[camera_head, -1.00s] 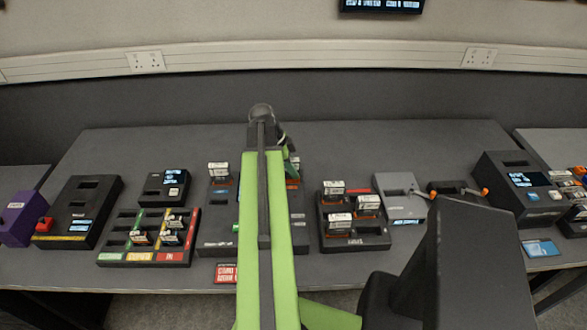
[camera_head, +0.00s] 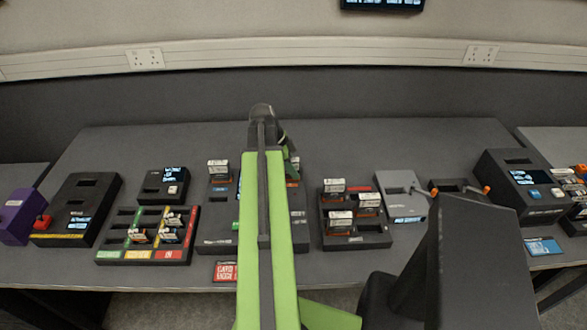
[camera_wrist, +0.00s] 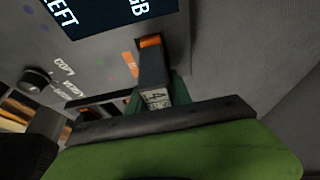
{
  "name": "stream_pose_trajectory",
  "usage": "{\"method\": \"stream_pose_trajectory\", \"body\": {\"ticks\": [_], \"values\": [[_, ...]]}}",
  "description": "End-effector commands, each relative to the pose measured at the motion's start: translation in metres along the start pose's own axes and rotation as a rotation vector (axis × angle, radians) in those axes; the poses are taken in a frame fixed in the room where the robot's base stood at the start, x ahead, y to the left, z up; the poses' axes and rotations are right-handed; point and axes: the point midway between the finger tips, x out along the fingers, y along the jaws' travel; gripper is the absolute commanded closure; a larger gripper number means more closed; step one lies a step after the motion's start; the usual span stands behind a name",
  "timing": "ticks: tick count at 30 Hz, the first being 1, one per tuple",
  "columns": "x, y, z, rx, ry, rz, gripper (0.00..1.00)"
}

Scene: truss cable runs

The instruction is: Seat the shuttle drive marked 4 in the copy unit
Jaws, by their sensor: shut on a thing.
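In the wrist view my gripper (camera_wrist: 155,104) is shut on a dark shuttle drive (camera_wrist: 154,72) with a white printed label near the jaws; its number is too small and tilted to read surely. The drive's far end, by an orange patch (camera_wrist: 150,41), meets or overlaps the face of the copy unit (camera_wrist: 104,57), which has a dark screen with white text. I cannot tell whether the drive is inside a slot. In the head view the copy unit (camera_head: 218,227) stands mid-table, partly hidden behind my green arm, which also hides the gripper.
A rack with several labelled drives (camera_head: 355,239) stands right of the copy unit. A colour-striped tray (camera_head: 143,253) with a few drives stands left. A grey box (camera_head: 397,183) and black units sit further out. In the wrist view a dark knob (camera_wrist: 35,80) is on the left.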

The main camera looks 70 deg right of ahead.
Motion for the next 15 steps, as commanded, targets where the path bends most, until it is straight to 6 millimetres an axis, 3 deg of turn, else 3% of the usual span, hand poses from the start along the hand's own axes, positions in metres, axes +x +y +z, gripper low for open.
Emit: {"method": "stream_pose_trajectory", "body": {"ticks": [3, 4, 9, 15], "values": [[-0.0001, 0.0000, -0.0003, 0.000, 0.000, 0.000, 1.00], [-0.0001, 0.0000, -0.0003, 0.000, 0.000, 0.000, 0.72], [-0.0001, 0.0000, -0.0003, 0.000, 0.000, 0.000, 0.50], [0.0000, 0.0000, -0.0003, 0.000, 0.000, 0.000, 0.49]]}}
